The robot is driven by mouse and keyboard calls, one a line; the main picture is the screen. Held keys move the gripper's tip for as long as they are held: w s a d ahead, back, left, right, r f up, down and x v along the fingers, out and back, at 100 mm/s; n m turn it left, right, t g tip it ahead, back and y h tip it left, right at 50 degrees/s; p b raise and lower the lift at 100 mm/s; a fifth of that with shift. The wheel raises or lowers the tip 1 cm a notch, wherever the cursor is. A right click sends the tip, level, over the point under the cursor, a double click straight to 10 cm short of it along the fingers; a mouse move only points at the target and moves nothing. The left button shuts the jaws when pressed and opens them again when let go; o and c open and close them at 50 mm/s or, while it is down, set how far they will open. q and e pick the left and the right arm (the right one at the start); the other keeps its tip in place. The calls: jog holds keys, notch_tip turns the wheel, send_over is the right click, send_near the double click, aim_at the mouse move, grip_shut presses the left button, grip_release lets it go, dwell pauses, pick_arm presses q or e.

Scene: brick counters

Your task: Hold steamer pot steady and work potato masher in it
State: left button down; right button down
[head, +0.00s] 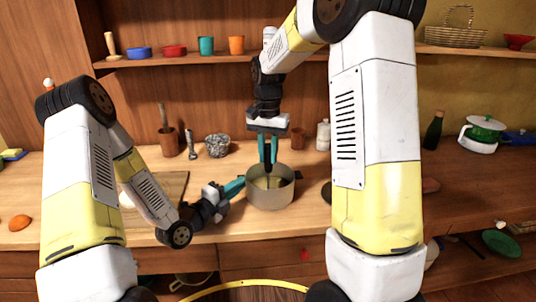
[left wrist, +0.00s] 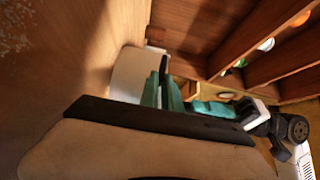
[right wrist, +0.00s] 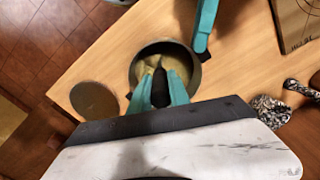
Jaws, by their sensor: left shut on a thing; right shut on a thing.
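The steamer pot (head: 270,196) stands upright on the wooden counter, with pale yellowish contents inside. It also shows in the right wrist view (right wrist: 136,76) and as a pale wall in the left wrist view (left wrist: 127,75). My left gripper (head: 240,184) is shut on the pot's left side; the exact grip point is hard to make out. My right gripper (head: 268,150) points down over the pot, shut on the dark handle of the potato masher (right wrist: 160,88). The masher's lower end is inside the pot and its head is hidden.
A cutting board (head: 172,186) lies left of the pot, partly behind my left arm. A mortar (head: 168,142), a speckled bowl (head: 217,146) and a white bottle (head: 323,135) stand along the back. A round dark disc (right wrist: 96,101) lies beside the pot. A shelf (head: 190,58) with cups runs above.

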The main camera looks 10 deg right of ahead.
jog(key=shift+r, duration=0.9)
jog(key=shift+d, duration=0.1)
jog(key=shift+w+d, duration=0.3)
jog(key=shift+d, duration=0.55)
jog(key=shift+w+d, duration=0.25)
jog(key=shift+d, duration=0.55)
jog(key=shift+f, duration=0.1)
